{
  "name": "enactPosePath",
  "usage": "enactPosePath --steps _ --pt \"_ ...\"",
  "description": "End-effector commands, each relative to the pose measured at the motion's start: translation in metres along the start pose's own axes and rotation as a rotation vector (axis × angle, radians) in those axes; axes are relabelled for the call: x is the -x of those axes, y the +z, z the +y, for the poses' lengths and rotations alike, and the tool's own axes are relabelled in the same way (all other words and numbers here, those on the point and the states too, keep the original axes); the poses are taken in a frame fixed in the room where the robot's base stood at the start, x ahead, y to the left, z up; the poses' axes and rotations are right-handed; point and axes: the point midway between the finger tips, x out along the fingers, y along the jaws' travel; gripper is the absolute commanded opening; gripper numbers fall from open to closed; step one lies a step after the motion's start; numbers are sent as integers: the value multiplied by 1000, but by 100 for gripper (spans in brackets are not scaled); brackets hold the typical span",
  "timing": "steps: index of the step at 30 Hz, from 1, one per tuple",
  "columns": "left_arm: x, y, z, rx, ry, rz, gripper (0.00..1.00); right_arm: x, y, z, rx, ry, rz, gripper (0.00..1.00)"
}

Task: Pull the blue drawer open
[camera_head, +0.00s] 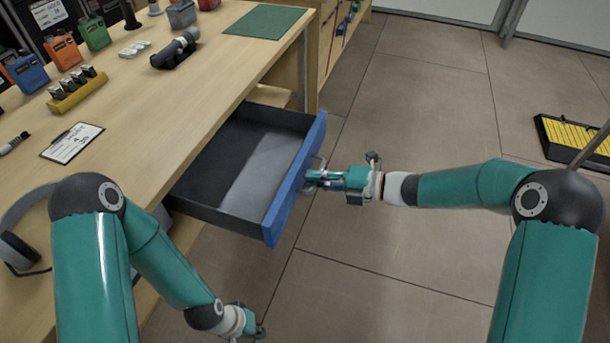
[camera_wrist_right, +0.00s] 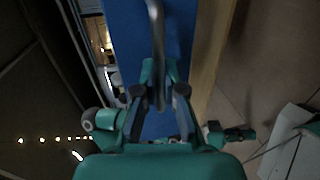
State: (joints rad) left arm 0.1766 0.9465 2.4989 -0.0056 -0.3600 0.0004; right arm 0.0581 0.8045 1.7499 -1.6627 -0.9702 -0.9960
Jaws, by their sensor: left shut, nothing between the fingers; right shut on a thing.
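The blue drawer (camera_head: 297,180) stands pulled out from under the wooden table, showing its dark, empty-looking inside. My right gripper (camera_head: 312,178) is at the drawer's front and is shut on its metal handle (camera_head: 319,163). In the right wrist view the handle (camera_wrist_right: 157,45) runs between the fingers of my right gripper (camera_wrist_right: 160,100), with the blue front (camera_wrist_right: 120,35) behind it. My left gripper (camera_head: 260,331) is shut and empty, low over the floor near the bottom edge of the head view, apart from the drawer.
The wooden table (camera_head: 215,75) carries a clipboard (camera_head: 72,143), headphones (camera_head: 20,235), a yellow holder (camera_head: 77,92), several coloured canisters and a green mat (camera_head: 263,21). A yellow-and-black item (camera_head: 575,138) lies at the far right.

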Motion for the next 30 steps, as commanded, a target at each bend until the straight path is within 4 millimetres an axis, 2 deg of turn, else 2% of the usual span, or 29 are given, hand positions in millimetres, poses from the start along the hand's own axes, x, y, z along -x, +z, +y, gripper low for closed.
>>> enactPosePath --steps 1,10,11,15,25,30 --pt "-1 0 0 0 0 0 0 0 -2 -5 -4 -9 3 0" --pt "-1 0 0 0 0 0 0 0 -1 -5 -3 -10 3 0" --pt "-1 0 0 0 0 0 0 0 -1 -5 -3 -10 3 14" --pt "-1 0 0 0 0 0 0 0 -1 -4 -2 -8 3 35" --pt "0 0 0 0 0 0 0 1 0 -1 1 -3 2 35" --pt "0 0 0 0 0 0 0 16 1 -1 2 -2 -1 35"
